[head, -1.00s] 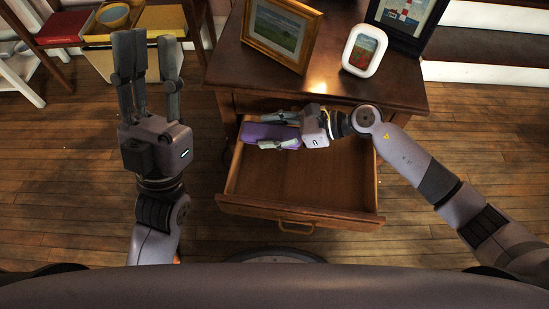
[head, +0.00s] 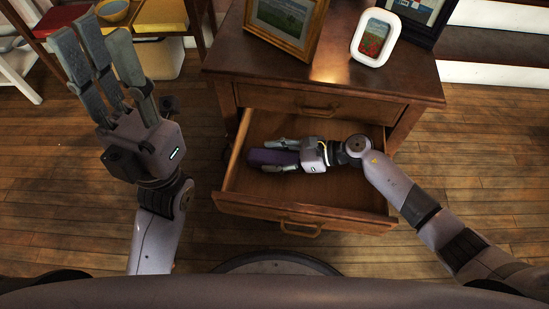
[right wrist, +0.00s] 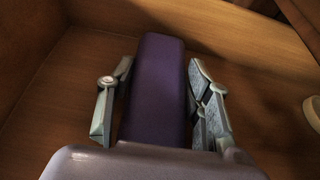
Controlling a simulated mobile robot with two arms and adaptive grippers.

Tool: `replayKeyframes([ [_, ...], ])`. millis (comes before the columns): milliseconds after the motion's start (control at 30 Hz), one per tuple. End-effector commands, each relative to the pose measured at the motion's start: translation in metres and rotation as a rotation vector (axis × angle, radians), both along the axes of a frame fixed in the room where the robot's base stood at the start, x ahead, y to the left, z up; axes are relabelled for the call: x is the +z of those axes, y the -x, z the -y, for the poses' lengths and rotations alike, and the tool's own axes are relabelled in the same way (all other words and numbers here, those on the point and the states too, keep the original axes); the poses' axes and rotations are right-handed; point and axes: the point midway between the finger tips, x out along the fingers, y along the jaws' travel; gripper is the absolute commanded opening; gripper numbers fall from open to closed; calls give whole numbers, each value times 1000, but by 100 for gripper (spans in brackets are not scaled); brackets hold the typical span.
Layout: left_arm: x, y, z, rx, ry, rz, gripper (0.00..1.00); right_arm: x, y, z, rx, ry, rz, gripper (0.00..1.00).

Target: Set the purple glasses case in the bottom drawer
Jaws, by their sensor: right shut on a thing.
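The purple glasses case (head: 262,157) is a dark, long, rounded block inside the open bottom drawer (head: 350,212), near its left side. My right gripper (head: 279,155) reaches into the drawer from the right and is shut on the case. The right wrist view shows the case (right wrist: 156,90) between the fingers, low over the drawer's wooden floor; I cannot tell whether it touches the floor. My left gripper (head: 92,38) is open and empty, raised left of the cabinet.
The drawer above (head: 318,104) is shut. Picture frames, one white-edged (head: 375,37), stand on the cabinet top (head: 330,72). A shelf with a yellow bowl (head: 112,10) is at the back left.

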Motion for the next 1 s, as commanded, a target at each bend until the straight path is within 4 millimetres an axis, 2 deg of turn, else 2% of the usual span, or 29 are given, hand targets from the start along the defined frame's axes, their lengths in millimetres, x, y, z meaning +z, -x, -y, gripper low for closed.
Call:
replayKeyframes([
  [367, 0, -1, 1, 0, -2, 12, 30, -5, -1, 0, -1, -1, 1, 17],
  [400, 3, -1, 1, 1, -3, 17, 30, -4, -1, 0, -1, -1, 1, 47],
  [700, 2, -1, 1, 0, -2, 12, 30, -4, -1, 0, -1, 0, 0, 66],
  [1000, 4, -1, 1, 0, -1, 15, 30, -2, -1, 0, -1, -1, 1, 66],
])
